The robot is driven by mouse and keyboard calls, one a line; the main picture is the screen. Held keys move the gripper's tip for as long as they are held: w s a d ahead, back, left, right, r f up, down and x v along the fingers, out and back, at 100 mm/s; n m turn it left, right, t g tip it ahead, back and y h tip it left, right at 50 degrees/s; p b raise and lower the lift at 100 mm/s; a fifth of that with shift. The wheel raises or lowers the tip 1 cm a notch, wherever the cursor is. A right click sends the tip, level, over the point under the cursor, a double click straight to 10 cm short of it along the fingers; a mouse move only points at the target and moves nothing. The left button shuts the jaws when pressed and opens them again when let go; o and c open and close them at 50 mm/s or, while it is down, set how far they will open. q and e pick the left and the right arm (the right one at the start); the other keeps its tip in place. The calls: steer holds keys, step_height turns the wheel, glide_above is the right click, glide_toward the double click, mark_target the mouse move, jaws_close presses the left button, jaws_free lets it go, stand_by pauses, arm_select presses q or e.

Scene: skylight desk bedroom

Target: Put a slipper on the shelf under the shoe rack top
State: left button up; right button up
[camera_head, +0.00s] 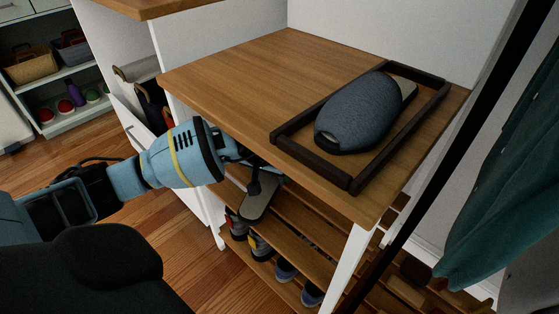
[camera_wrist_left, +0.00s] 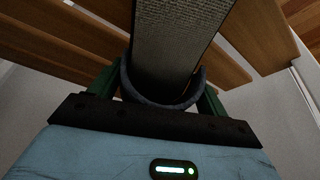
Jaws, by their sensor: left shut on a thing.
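A slipper (camera_head: 257,200) with a grey-brown sole is held by my left gripper (camera_head: 258,172) just below the front edge of the shoe rack top (camera_head: 230,75). In the left wrist view the slipper's textured sole (camera_wrist_left: 178,45) stands between the green fingers of the left gripper (camera_wrist_left: 160,92), with a dark rounded band around its near end. The slatted shelf (camera_head: 292,212) under the top lies beside and behind the slipper; whether they touch cannot be told. My right gripper is not in view.
Shoes (camera_head: 286,270) stand on a lower level. A white front leg (camera_head: 348,265) bounds the opening on the right. Teal cloth (camera_head: 500,200) hangs at right.

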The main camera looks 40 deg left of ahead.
arm_select(q)
steer(key=w, duration=0.2)
steer(key=w+a+b, duration=0.1)
steer(key=w, duration=0.1)
steer(key=shift+a+f, duration=0.1)
steer(key=shift+w+a, duration=0.1)
steer(key=shift+w, duration=0.1)
steer(key=shift+w+a, duration=0.1)
steer(key=shift+w, duration=0.15)
step_height(320, 180, down, 3)
steer(key=shift+w+f+b, duration=0.15)
steer(key=shift+b, duration=0.85)
steer(key=shift+f, duration=0.15)
steer(key=shift+r, duration=0.2)
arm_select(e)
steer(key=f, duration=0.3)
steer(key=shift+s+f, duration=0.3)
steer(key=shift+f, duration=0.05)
